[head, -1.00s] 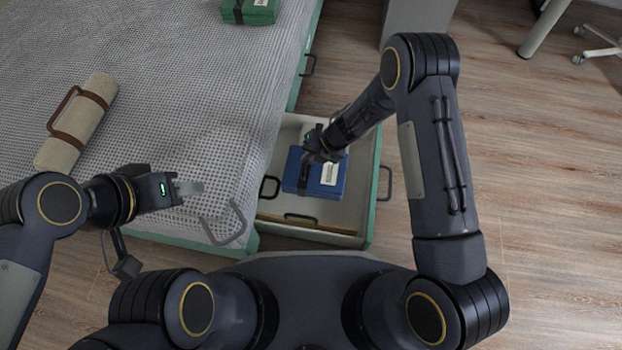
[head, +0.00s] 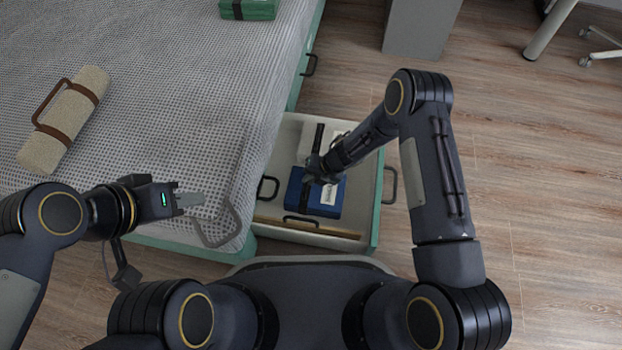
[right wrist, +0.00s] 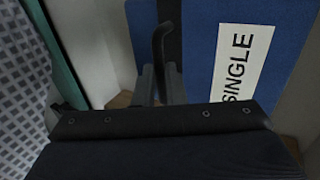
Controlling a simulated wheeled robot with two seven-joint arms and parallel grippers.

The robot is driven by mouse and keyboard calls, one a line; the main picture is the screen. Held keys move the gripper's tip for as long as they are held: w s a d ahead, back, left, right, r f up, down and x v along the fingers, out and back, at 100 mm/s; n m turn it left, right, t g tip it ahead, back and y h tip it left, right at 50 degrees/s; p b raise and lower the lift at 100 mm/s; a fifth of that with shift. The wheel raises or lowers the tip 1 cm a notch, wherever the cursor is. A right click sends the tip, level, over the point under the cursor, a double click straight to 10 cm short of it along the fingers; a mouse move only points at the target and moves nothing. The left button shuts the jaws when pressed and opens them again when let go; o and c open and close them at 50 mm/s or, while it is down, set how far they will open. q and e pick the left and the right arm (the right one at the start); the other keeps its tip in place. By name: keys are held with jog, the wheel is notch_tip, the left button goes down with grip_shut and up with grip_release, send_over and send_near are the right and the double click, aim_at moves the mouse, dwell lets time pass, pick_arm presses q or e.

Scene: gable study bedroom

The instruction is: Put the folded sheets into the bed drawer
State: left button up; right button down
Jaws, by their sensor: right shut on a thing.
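The bed drawer (head: 378,200) is pulled out from the bed's side. A blue folded sheet bundle (head: 327,208) with a white label is within the drawer's outline; in the right wrist view the blue bundle (right wrist: 200,50) reads "SINGLE". My right gripper (head: 320,172) is shut on its dark handle (right wrist: 163,45). I cannot tell whether the bundle touches the drawer floor. A pale bundle (head: 333,136) with a dark strap lies behind it, partly hidden by my arm. A green folded bundle (head: 262,8) lies on the bed. My left gripper (head: 188,200) is over the bed's near corner, its opening unclear.
A beige roll (head: 66,118) with a brown strap handle lies on the bed (head: 190,80). A grey cabinet (head: 420,25) stands beyond the drawer. A table leg (head: 548,30) and chair base are at upper right. The wood floor right of the drawer is clear.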

jog(key=c, duration=1.5)
grip_release()
